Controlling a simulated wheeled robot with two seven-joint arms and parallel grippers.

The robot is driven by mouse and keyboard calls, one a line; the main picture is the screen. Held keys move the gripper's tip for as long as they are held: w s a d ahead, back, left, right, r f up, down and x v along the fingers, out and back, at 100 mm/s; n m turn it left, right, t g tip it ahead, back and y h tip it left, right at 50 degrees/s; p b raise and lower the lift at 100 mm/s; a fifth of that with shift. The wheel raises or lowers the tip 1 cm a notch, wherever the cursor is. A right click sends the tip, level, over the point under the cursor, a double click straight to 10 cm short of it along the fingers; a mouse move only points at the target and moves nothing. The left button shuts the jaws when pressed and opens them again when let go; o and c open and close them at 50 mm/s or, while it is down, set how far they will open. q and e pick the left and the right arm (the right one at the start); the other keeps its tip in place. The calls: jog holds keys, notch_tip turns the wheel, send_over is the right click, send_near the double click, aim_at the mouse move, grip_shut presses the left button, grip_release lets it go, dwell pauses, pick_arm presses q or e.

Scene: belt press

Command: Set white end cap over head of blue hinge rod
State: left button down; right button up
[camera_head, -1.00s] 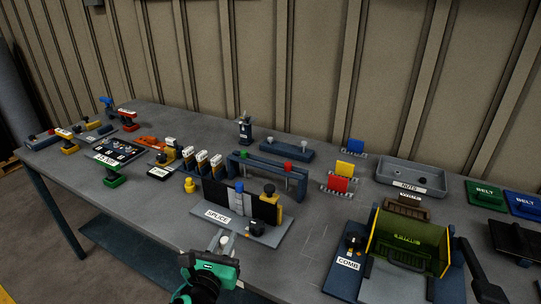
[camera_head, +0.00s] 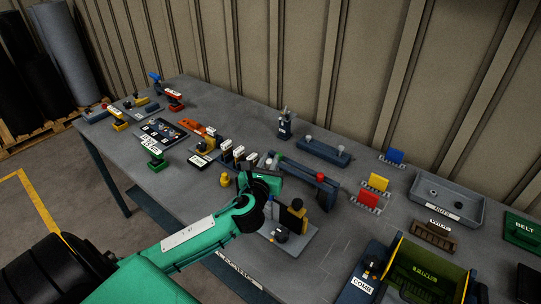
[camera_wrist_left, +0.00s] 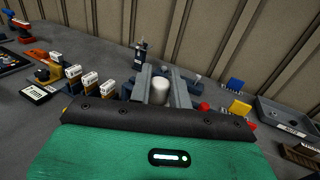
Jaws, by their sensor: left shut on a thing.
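My left gripper (camera_head: 265,181) reaches over the back of the splice station, with my green arm coming in from the lower left. In the left wrist view its two grey fingers (camera_wrist_left: 162,80) are shut on the white end cap (camera_wrist_left: 159,92), a small rounded cylinder seen between them. The splice station's grey base plate (camera_head: 297,243) shows to the right of my wrist. My right gripper is out of view.
A yellow peg (camera_head: 225,180) and several white-topped blocks (camera_head: 238,154) stand left. A grey nuts tray (camera_head: 447,196) lies at right.

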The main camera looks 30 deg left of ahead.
pick_arm(q)
jog(key=shift+r+p, duration=0.1)
jog(key=shift+p, duration=0.4)
jog(key=shift+f+b, duration=2.1)
jog(key=shift+f, duration=1.45)
jog(key=shift+p, duration=0.8)
jog(key=shift+d+f+b, duration=0.1)
jog(key=shift+f+b, duration=0.8)
jog(key=shift+f, duration=0.5)
jog(key=c, duration=1.2)
grip_release()
